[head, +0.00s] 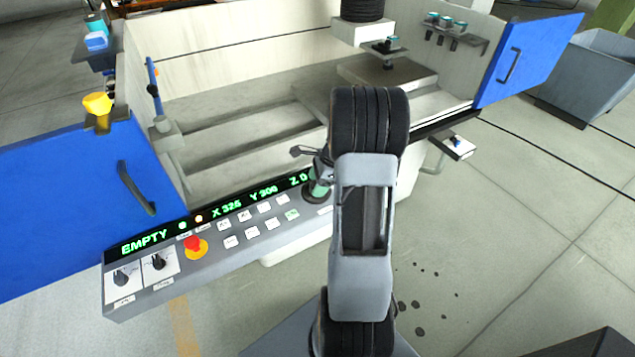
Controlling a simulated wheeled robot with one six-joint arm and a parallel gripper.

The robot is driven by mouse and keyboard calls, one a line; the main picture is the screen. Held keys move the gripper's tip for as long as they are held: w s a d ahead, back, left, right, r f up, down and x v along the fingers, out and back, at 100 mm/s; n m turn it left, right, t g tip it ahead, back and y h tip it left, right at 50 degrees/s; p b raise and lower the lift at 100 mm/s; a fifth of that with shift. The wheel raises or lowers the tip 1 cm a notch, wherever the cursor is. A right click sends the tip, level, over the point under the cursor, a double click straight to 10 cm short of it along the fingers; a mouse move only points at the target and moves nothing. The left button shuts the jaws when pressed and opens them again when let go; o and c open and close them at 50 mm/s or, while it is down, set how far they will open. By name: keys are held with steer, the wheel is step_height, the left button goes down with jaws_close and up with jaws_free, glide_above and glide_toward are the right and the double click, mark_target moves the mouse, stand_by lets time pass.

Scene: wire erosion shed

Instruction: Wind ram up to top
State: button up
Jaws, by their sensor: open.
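The ram appears to be the dark ribbed column over a pale block (362,33) at the top middle, above the work tank; its upper end is cut off by the picture's edge. The control panel (262,228) on the machine's front shows EMPTY, X 325, Y 300 and a Z reading partly hidden by my arm. A dark and green upright control (317,190) stands at the panel's right end, partly covered. My gripper (308,153) shows just left of my arm, mostly hidden behind it. It is open and appears close above that control; contact cannot be told.
Blue doors stand open at left (70,200) and right (528,60). A red stop button (194,246) and two dark rotary knobs sit on the panel's left part. A grey bin (590,75) stands at right. Floor at lower right is mostly clear, with dark spots.

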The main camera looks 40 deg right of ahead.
steer(key=shift+f, duration=0.1)
steer(key=c, duration=0.9)
